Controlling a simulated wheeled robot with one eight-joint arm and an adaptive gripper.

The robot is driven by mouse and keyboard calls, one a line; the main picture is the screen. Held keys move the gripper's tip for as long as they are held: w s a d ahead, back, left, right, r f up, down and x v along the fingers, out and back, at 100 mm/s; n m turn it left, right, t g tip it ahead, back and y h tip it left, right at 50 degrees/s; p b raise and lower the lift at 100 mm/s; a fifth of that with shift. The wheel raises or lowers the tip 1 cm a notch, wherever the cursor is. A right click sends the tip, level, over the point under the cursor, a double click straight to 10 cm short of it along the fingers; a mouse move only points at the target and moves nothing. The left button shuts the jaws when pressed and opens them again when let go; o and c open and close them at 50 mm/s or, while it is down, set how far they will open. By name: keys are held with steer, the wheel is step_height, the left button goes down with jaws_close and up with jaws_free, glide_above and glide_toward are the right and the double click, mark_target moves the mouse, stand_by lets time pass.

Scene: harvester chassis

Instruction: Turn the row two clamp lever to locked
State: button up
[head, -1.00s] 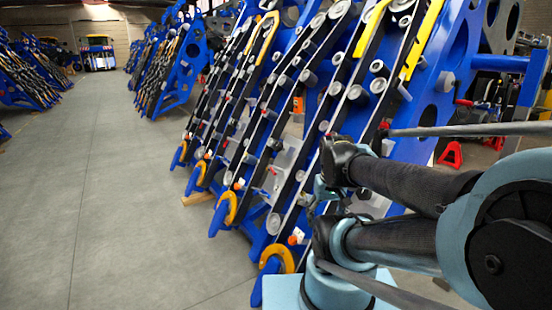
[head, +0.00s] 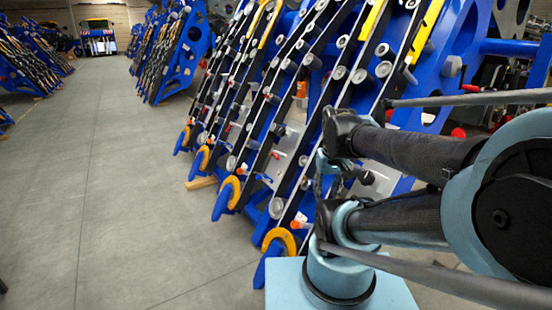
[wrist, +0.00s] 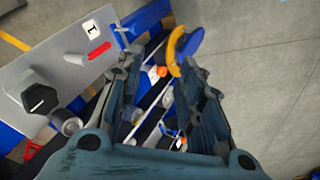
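Between and beyond the fingers show an orange-red knob (wrist: 158,72) and a yellow-and-blue hook end (wrist: 181,44). In the head view a small red lever (head: 277,155) sits on a grey plate among the blue rows. I cannot tell which lever is row two's. My gripper is not clearly visible there.
Slanted blue frames (head: 262,95) with black belts and rollers fill the middle and right. Yellow-and-blue hook ends (head: 279,240) stick out at their lower left. Bare grey floor (head: 110,190) lies open on the left. A small vehicle (head: 98,40) stands far back.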

steer(key=w+a+r+n, duration=0.1)
steer(key=w+r, duration=0.2)
steer(key=w, duration=0.4)
steer(key=w+a+r, duration=0.1)
steer(key=w+r, duration=0.3)
steer(key=w, duration=0.2)
steer(key=n+t+y, duration=0.1)
steer(key=n+t, duration=0.1)
glide_above(277, 157)
steer(key=s+d, duration=0.1)
steer(key=s, duration=0.5)
step_height(277, 157, down, 8)
steer(key=x, duration=1.6)
steer(key=shift+d+f, duration=0.2)
jaws_close()
